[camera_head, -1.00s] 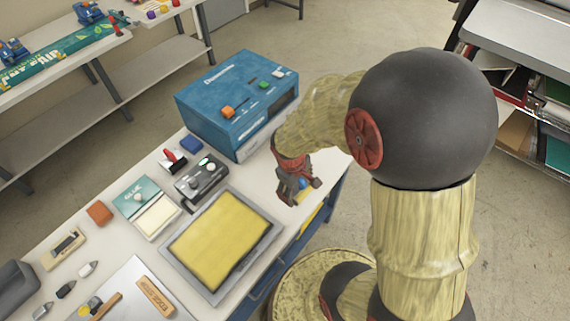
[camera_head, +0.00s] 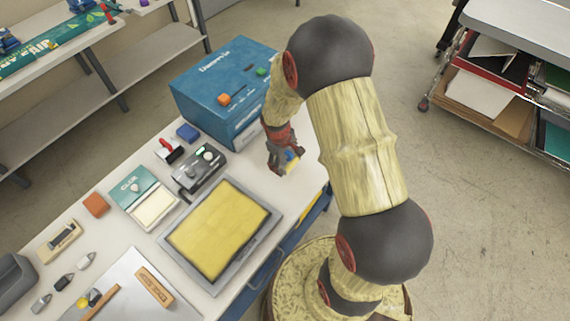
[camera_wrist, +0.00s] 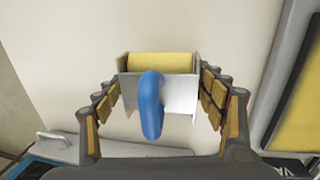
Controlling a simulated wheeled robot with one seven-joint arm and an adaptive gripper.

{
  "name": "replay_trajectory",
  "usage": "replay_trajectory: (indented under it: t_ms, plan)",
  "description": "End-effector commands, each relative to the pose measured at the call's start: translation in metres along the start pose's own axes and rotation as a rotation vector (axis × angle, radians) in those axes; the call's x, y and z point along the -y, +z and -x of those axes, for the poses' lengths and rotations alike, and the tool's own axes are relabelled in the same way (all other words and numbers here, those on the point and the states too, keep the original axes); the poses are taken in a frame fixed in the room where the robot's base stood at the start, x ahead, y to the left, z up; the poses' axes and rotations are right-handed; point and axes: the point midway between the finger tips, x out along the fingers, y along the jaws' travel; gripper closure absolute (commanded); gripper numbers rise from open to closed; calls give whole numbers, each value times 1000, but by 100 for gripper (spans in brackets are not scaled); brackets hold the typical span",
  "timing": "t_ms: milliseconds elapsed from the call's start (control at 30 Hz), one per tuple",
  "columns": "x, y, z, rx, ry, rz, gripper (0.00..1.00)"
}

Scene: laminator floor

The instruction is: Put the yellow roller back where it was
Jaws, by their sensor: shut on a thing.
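The yellow roller has a yellow cylinder (camera_wrist: 160,63) in a pale frame, with a blue handle (camera_wrist: 152,105) pointing toward the camera in the wrist view. My gripper (camera_wrist: 163,82) is shut on the roller, with its fingers along both sides of the frame. In the head view my gripper (camera_head: 283,160) is above the right part of the white table, in front of the blue box. Whether the roller touches the table is unclear.
The blue machine box (camera_head: 228,90) stands just behind my gripper. A grey-rimmed tray with a yellow surface (camera_head: 217,228) is to the left. A grey device (camera_head: 198,168), a red-handled tool (camera_head: 170,150) and a glue pad (camera_head: 143,197) lie beyond it. Bare table surrounds the roller.

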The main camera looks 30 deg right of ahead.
Motion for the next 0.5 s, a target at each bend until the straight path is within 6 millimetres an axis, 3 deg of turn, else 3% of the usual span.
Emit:
replay_trajectory:
  t_ms: [167, 400, 500]
  plan:
    - [-3, -5, -9, 0, 0, 0, 57]
    - [2, -6, -39, 0, 0, 0, 57]
    - [2, -7, -40, -2, 1, -2, 57]
